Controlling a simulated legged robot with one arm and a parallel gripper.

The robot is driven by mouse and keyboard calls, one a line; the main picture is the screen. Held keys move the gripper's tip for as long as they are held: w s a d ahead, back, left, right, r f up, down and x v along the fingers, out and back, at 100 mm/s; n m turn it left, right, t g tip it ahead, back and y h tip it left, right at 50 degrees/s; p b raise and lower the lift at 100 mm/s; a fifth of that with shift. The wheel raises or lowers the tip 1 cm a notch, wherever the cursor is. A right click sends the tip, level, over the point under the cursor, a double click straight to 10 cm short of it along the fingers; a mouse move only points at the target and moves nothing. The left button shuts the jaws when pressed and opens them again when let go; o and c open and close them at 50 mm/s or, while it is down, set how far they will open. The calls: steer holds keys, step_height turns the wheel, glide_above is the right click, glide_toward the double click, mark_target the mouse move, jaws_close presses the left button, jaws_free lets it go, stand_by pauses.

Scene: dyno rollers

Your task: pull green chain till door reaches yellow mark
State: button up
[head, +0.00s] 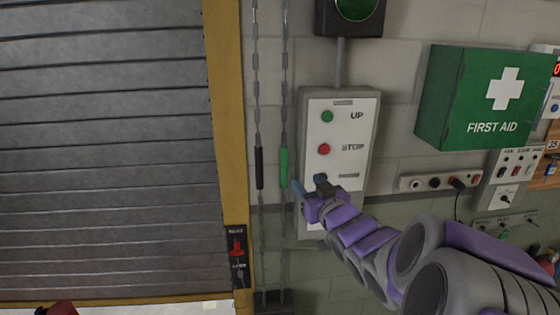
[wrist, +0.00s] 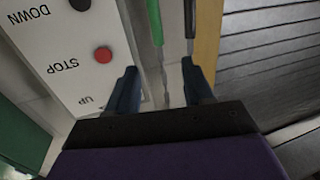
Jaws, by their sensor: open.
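The green chain has a green grip (head: 283,167) and hangs to the right of a matching chain with a black grip (head: 259,168). My gripper (head: 308,186) is just right of the green grip, in front of the control box. In the wrist view my gripper (wrist: 160,82) has its two dark fingers apart with nothing held. The green grip (wrist: 154,22) and the black grip (wrist: 190,18) show beyond the fingertips. The grey slatted roller door (head: 100,150) fills the left, its lower edge near the bottom of the head view. I cannot pick out a separate yellow mark.
A yellow door frame (head: 228,100) stands left of the chains. The control box (head: 345,120) with UP and STOP buttons is close behind my gripper. A green first aid box (head: 485,98) juts out at right.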

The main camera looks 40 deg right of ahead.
steer(key=s+d+b, duration=0.3)
steer(key=s, duration=0.1)
steer(key=s+a+f+g+y+b, duration=0.1)
steer(key=a+f+g+b, duration=0.1)
steer(key=a+f+g, duration=0.65)
steer(key=s+a+f+g+y+b, duration=0.1)
steer(key=s+a+f+g+b, duration=0.3)
steer(key=f, duration=0.9)
steer(key=s+a+f+n+g+y, duration=0.1)
steer(key=s+a+f+g, duration=0.2)
steer(key=s+a, duration=0.4)
steer(key=s+a+f+n+g+y+b, duration=0.1)
steer(key=s+a+f+n+g+y, duration=0.1)
steer(key=s+a, duration=0.6)
steer(key=a+f+g, duration=0.1)
steer(key=a+f, duration=0.1)
steer(key=a, duration=0.2)
steer(key=shift+a+y+b, duration=0.25)
steer(key=shift+y+b, duration=0.05)
